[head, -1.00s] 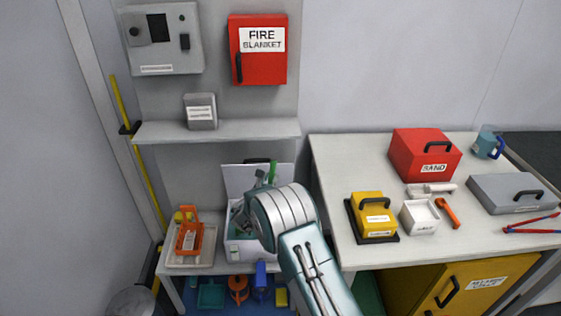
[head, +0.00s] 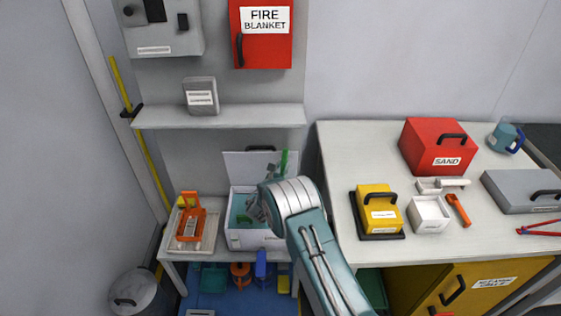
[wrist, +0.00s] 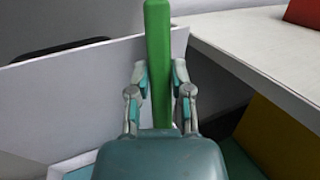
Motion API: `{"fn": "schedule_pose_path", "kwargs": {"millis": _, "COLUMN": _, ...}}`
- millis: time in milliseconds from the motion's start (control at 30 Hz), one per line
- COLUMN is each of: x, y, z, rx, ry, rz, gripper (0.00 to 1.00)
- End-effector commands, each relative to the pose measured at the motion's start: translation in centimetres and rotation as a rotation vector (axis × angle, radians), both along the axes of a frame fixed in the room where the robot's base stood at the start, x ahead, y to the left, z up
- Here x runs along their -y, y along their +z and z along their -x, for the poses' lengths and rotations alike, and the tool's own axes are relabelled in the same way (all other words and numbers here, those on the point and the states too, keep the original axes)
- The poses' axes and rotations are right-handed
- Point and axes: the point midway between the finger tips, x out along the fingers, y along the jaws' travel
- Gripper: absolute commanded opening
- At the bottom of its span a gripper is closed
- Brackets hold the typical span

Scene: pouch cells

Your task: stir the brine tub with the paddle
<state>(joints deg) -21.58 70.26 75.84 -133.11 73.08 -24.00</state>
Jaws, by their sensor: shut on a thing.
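The brine tub (head: 248,240) is a white box on the low bench, with teal liquid (head: 240,203) inside and its white lid (head: 240,163) standing open behind. My gripper (wrist: 159,75) is shut on the green handle of the paddle (wrist: 158,35), which stands upright between the fingers in the wrist view. In the head view the handle's top (head: 284,160) shows above my arm. My arm hides the right part of the tub. The paddle's lower end is hidden in both views, so I cannot tell how deep it sits.
An orange tool (head: 191,222) stands in a pale tray (head: 207,240) left of the tub. A shelf (head: 220,117) is above. The white table (head: 345,225) at right holds a yellow case (head: 377,208) and red sand box (head: 437,146). A lidded bin (head: 137,292) stands at lower left.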

Motion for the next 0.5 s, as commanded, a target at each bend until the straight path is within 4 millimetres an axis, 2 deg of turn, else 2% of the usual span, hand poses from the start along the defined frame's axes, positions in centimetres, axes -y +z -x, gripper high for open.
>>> {"fn": "schedule_pose_path", "kwargs": {"millis": 500, "x": -0.3, "y": -4.6, "z": 0.1, "rx": -0.001, "ry": 0.001, "rz": 0.002, "gripper": 0.00}}
